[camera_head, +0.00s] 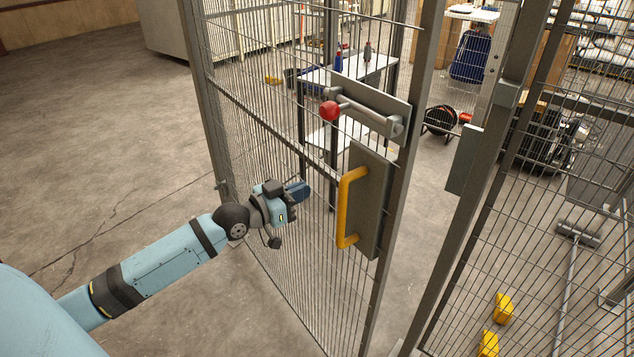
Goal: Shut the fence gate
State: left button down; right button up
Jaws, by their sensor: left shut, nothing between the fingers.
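The fence gate (397,195) is a grey wire-mesh panel in a metal frame, standing ajar. A gap shows between its right edge and the fence post (478,205). The gate carries a yellow pull handle (343,208) on a grey plate and, above it, a latch bar (365,113) with a red knob (329,111). My left gripper (302,190) is shut and empty, close to the mesh and left of the yellow handle. I cannot tell whether it touches the mesh. My right gripper is not in view.
A fixed mesh fence (560,210) continues right of the post. Behind the gate stand a table (375,66) with bottles and a black cable reel (440,121). Yellow blocks (503,307) lie behind the right fence. The concrete floor (95,130) at the left is clear.

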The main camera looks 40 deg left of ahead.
aim_at(326, 180)
pick_arm(q)
jog(key=shift+x, duration=2.4)
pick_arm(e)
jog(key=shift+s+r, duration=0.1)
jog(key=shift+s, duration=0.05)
